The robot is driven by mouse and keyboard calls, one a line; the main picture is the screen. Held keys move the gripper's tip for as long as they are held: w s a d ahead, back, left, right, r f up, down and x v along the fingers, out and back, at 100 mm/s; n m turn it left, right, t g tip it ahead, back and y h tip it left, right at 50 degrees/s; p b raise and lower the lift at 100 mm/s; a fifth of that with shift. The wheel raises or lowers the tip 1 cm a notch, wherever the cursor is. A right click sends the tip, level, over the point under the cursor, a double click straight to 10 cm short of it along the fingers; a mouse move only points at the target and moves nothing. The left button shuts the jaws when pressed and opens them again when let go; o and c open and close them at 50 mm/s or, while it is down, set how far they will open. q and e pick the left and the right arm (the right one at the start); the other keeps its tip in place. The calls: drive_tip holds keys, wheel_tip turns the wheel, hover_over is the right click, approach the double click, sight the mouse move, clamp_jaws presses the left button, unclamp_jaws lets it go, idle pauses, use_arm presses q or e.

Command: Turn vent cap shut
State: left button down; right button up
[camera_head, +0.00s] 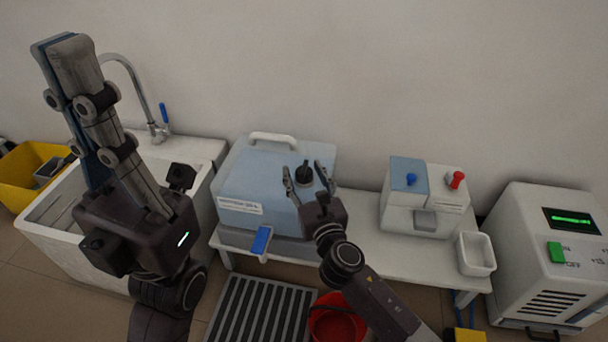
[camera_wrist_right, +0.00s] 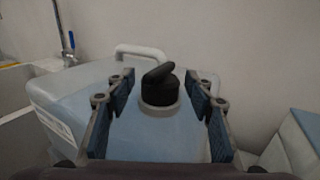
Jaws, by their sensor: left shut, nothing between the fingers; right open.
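The vent cap (camera_head: 304,172) is a black knob with a raised grip bar, on a grey collar on top of a pale blue box (camera_head: 250,180) with a white handle. In the right wrist view the vent cap (camera_wrist_right: 160,88) stands in the middle, its bar slanting up to the right. My right gripper (camera_head: 308,178) is open, with its fingers on either side of the cap; in the wrist view (camera_wrist_right: 160,95) gaps show between the cap and both fingers. My left gripper (camera_head: 62,42) is shut and empty, raised at the upper left, away from the box.
A white sink (camera_head: 40,215) with a tap stands left of the box. To the right are a small box with blue and red knobs (camera_head: 425,195), a white tray (camera_head: 476,254) and a white machine (camera_head: 545,260). A red bucket (camera_head: 335,318) and a dark grate (camera_head: 262,310) are in front, below.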

drive_tip(key=shift+c, duration=0.5)
drive_tip(key=c, duration=1.1)
